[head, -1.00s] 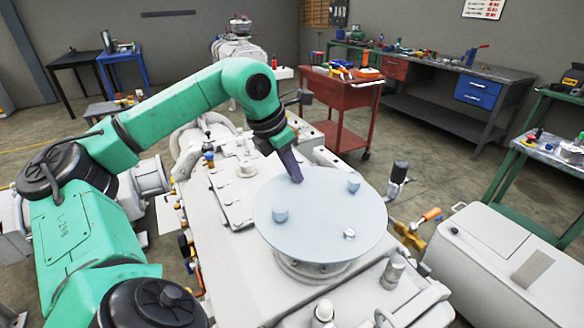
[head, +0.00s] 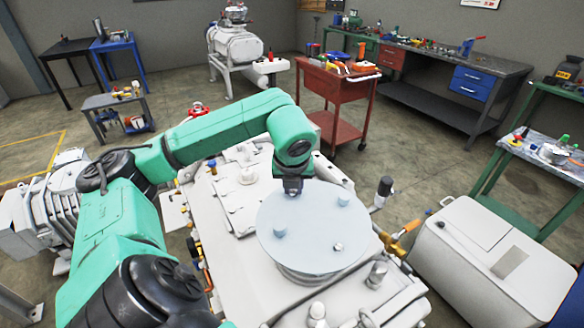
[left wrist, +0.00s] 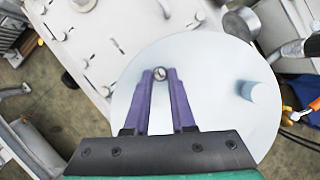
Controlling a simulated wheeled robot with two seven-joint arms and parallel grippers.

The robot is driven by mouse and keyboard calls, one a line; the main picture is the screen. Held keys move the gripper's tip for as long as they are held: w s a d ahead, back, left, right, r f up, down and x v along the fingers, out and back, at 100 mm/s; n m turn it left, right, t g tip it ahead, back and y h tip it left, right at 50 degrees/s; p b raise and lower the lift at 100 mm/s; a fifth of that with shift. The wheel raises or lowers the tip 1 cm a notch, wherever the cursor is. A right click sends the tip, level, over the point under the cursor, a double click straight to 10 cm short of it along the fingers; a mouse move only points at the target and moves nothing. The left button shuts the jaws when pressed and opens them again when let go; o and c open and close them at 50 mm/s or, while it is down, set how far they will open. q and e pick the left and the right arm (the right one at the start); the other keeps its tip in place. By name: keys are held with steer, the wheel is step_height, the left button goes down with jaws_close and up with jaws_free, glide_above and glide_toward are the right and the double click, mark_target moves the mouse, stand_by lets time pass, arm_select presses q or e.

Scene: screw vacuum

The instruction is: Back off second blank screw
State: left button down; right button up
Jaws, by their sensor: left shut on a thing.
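A pale blue round plate (head: 312,262) lies on top of the white machine, and it also fills the middle of the left wrist view (left wrist: 205,65). My left gripper (head: 292,190) points down at the plate's far edge. In the left wrist view its two purple fingers (left wrist: 160,76) are closed around a small round metal screw head (left wrist: 159,73), seen end-on. Two pale blue cylindrical pegs, one at right (head: 343,199) and one at left (head: 280,229), stand on the plate. My right gripper is not seen.
The white machine (head: 235,265) surrounds the plate, with valves and fittings on its top. A dark-topped cylinder (head: 384,188) and a brass valve (head: 395,243) stand right of the plate. A white box (head: 480,265) is further right; a red cart (head: 335,90) stands behind.

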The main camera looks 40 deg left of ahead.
arm_select(q)
steer(key=shift+d+n+g+y+p, duration=0.1)
steer(key=shift+n+g+y+p, duration=0.3)
steer(key=shift+n, duration=0.7)
steer(key=shift+f, duration=0.1)
steer(key=c, duration=0.7)
jaws_free()
steer(key=shift+c, duration=0.2)
